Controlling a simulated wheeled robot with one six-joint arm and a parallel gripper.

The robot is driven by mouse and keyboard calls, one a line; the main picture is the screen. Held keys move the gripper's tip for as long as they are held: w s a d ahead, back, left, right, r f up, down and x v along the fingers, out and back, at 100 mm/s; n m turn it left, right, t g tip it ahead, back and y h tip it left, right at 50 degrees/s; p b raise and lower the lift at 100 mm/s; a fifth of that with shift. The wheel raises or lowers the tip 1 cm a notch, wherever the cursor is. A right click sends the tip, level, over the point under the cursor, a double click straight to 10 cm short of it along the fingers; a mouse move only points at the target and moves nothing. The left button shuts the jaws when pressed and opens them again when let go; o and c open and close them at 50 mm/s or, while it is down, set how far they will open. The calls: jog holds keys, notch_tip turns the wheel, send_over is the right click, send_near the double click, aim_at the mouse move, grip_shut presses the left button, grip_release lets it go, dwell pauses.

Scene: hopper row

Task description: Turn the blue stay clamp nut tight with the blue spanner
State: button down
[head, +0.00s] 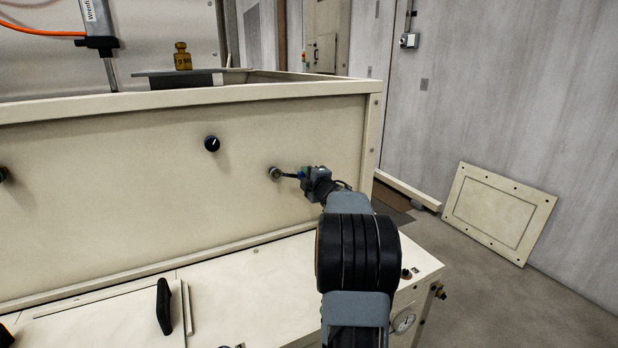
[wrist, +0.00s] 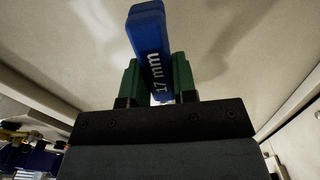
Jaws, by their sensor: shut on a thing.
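My gripper (head: 307,177) is at the right part of the cream front panel, shut on the blue spanner (wrist: 148,35). In the wrist view the blue handle, marked "17 mm", stands between the two green fingers of my gripper (wrist: 157,82), tilted a little to the left. In the head view the spanner's dark shaft (head: 288,175) reaches left from my gripper to a round metal fitting (head: 275,173) on the panel. The spanner's head is at this fitting. It is too small to tell whether it is around the nut or only touching it. The nut's own colour does not show.
A black knob (head: 212,144) sits on the panel to the left. A low cream cabinet top (head: 110,315) with a black handle (head: 164,306) lies below. A loose cover panel (head: 500,212) leans at the right wall.

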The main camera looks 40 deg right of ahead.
dwell(0.3)
jog(key=shift+w+a+f+m, duration=0.1)
jog(key=shift+a+f+m, duration=0.1)
jog(key=shift+f+m, duration=0.6)
jog(key=shift+a+f+m, duration=0.2)
jog(key=shift+f+m, duration=0.3)
jog(key=shift+m, duration=0.5)
jog(key=shift+w+a+f+m+p, duration=0.15)
jog(key=shift+a+f+m, duration=0.25)
jog(key=shift+f+m, duration=0.35)
jog(key=shift+w+a+f+m+p, duration=0.15)
jog(key=shift+a+f+m, duration=0.25)
jog(key=shift+m, duration=0.55)
jog(key=shift+w+a+f+m, duration=0.15)
jog(key=shift+a+f+m, duration=0.3)
jog(key=shift+m, duration=0.4)
jog(key=shift+w+a+f+m, duration=0.1)
jog(key=shift+a+f+m, duration=0.25)
jog(key=shift+a+m, duration=0.35)
jog(key=shift+d, duration=0.15)
